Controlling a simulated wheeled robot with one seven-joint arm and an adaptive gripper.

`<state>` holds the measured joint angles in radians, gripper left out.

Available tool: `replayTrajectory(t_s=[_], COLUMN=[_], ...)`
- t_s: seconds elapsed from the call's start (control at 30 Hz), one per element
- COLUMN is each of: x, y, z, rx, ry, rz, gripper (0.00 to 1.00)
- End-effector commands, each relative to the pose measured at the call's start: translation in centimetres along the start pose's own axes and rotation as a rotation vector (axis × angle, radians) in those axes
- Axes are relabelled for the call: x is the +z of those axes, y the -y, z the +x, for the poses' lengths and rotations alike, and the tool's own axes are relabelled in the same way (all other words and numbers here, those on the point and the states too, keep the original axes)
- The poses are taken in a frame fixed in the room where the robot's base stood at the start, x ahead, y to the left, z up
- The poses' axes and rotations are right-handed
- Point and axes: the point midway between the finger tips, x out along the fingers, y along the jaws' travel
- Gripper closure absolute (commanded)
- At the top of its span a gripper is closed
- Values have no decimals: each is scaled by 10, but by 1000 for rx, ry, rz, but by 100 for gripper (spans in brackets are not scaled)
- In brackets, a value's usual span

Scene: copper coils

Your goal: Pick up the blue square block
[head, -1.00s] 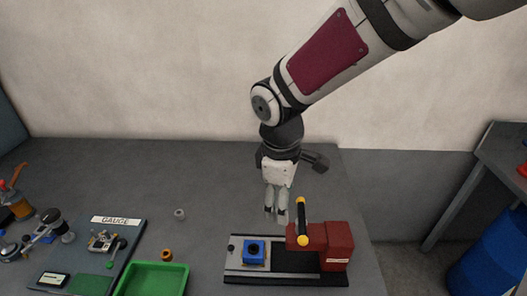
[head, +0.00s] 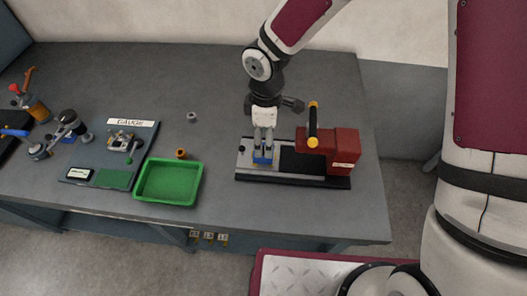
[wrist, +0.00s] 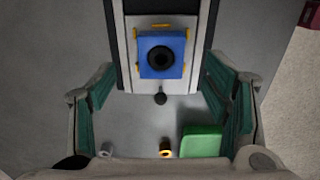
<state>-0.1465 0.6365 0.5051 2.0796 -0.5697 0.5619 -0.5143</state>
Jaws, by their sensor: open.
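The blue square block (head: 262,160) sits on the light plate at the left end of a dark fixture base. In the wrist view the block (wrist: 175,70) shows a dark round hole in its middle and yellow tabs at its edges. My gripper (head: 263,148) points down above the block in the head view, its fingers partly covering it. In the wrist view my gripper is open, its green-lined fingers spread to the left and right with nothing between them. I cannot tell how far the fingertips are from the block.
A red housing (head: 343,150) with a black-and-yellow handle (head: 312,125) stands on the fixture, right of my gripper. A green tray (head: 169,201), a small copper ring (head: 181,154) and a grey ring (head: 192,117) lie left. A gauge board (head: 112,153) is farther left.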

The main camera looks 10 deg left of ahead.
Motion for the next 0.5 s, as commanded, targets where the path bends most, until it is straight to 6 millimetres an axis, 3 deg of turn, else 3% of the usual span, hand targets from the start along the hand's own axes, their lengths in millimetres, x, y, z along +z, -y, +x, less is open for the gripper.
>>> replayTrajectory(t_s=[0.5], x=[-5], y=[2], z=[52], rx=[0], ry=[0], rz=[1], gripper=[30])
